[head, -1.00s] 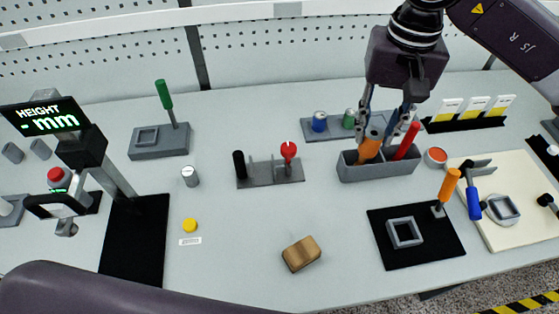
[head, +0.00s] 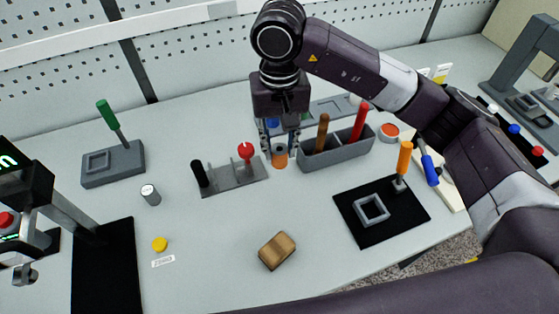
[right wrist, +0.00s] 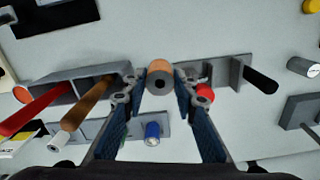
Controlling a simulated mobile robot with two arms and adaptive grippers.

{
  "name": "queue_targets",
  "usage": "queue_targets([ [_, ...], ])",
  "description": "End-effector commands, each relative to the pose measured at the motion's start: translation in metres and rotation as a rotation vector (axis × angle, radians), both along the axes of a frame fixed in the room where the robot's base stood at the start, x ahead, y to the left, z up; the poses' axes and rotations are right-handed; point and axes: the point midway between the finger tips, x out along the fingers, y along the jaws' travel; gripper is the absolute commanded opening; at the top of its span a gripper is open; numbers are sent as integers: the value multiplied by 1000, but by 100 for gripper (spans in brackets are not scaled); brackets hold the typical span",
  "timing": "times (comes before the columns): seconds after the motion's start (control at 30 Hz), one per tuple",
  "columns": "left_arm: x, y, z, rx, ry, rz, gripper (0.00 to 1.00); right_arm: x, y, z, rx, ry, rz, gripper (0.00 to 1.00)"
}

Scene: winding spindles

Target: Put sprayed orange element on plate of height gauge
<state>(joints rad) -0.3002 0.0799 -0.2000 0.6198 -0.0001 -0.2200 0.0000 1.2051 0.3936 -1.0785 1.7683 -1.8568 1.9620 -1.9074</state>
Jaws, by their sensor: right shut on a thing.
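The orange element (head: 280,157), a short cylinder with a grey end, is between the fingertips of my right gripper (head: 279,150). It also shows in the right wrist view (right wrist: 159,73), where the blue-grey fingers close on its sides. My right gripper is shut on it and holds it between the grey two-part bin and the grey holder with the red knob. The height gauge (head: 68,215) stands at the left edge, its display partly cut off. Its black plate (head: 105,268) lies flat and bare at lower left. My left gripper is out of view.
The grey bin (head: 345,151) holds brown-handled and red-handled tools. The grey holder (head: 235,180) stands left of my gripper.

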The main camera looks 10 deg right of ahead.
Motion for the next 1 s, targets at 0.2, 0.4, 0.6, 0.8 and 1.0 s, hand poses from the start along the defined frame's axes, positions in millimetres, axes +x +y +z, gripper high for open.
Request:
queue_targets([
  [0.2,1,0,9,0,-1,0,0,0,0,-29,0,1,-1,2],
  [0.4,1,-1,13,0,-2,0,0,-1,-1,-45,-2,3,0,2],
  [0.6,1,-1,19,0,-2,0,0,0,-1,-70,-1,1,0,2],
  [0.8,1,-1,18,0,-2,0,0,0,-1,-71,-1,-1,1,2],
  [1.0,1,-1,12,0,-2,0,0,0,-1,-74,-1,-1,0,27],
])
